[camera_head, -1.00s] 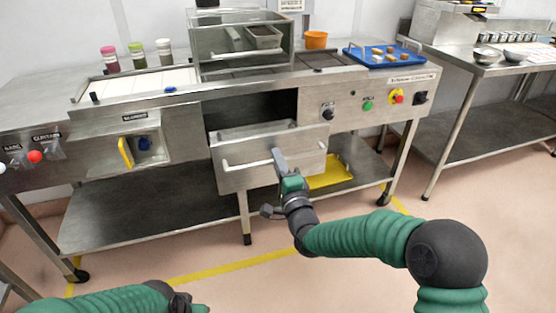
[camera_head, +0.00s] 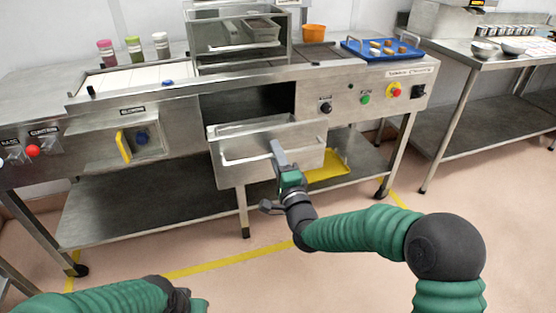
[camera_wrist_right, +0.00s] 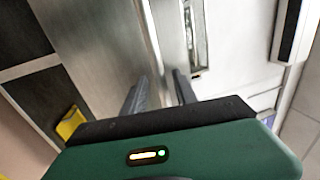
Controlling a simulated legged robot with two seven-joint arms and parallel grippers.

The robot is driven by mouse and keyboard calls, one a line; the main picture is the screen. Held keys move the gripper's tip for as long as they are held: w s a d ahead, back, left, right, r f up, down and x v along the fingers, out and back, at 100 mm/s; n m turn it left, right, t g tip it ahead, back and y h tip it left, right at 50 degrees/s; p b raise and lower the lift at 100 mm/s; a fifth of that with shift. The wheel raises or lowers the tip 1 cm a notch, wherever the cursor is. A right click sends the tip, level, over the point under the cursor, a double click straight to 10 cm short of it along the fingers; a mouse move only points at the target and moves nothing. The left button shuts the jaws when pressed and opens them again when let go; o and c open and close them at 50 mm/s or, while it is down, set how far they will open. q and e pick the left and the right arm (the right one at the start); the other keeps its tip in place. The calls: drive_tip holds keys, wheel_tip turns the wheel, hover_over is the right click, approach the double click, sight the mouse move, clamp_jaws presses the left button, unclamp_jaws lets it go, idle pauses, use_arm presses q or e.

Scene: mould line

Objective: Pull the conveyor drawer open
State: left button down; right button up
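The conveyor drawer (camera_head: 245,176) is a steel box under the bench. It stands partly out, and its open top shows below the dark bay. Its pale bar handle (camera_head: 240,161) runs across the front. My right gripper (camera_head: 277,151) is at the right part of this handle. In the right wrist view, the handle bar (camera_wrist_right: 150,42) runs down between the two dark fingers (camera_wrist_right: 160,88), which sit close around it; the contact itself is hard to see. My left gripper (camera_head: 192,303) is low at the bottom edge, away from the bench, its fingers not clear.
A yellow tray (camera_head: 328,165) lies on the lower shelf (camera_head: 150,200) behind the drawer. A blue tray (camera_head: 360,54) with several pieces and an orange tub (camera_head: 313,34) stand on top. A control panel (camera_head: 340,90) is to the right. The floor in front is clear.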

drive_tip(key=p+v, duration=0.3)
drive_tip(key=v, duration=1.4)
drive_tip(key=shift+w+f, duration=0.1)
drive_tip(key=shift+w, duration=0.05)
